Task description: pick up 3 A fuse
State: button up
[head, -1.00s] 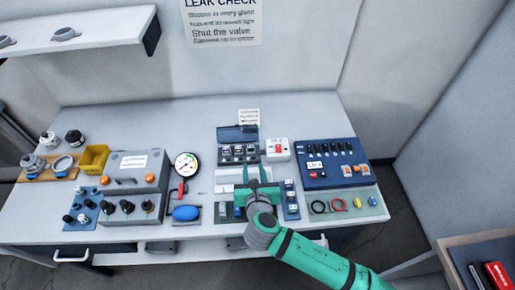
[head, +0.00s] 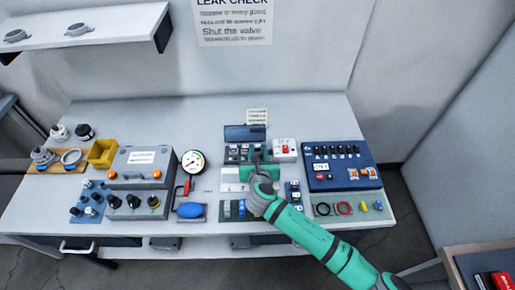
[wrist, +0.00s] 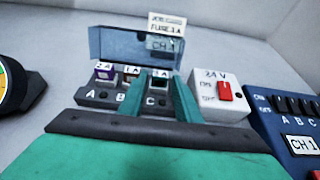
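The fuse block (wrist: 118,100) has three positions marked A, B and C, each with a small labelled fuse. The fuse at A (wrist: 104,74) reads 2 A and the middle fuse (wrist: 131,72) looks like 1 A. The fuse at C (wrist: 160,75) has a label hard to read, possibly 3 A. My gripper (wrist: 159,78) is open, its green fingers to either side of the fuse at C; I cannot tell whether they touch it. In the head view my gripper (head: 257,155) is over the fuse block (head: 237,152) and partly hides it.
A raised bluish cover (wrist: 125,45) and a job card (wrist: 167,30) reading fuse 3 A, CH 1 stand behind the block. A 24 V switch box (wrist: 218,95) is close on the right, beside the blue channel panel (head: 340,165). A gauge (head: 193,162) stands left.

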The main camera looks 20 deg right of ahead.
jog(key=shift+w+f, duration=0.15)
jog(key=shift+w, duration=0.2)
jog(key=shift+d, duration=0.1)
jog(key=shift+c, duration=0.2)
grip_shut()
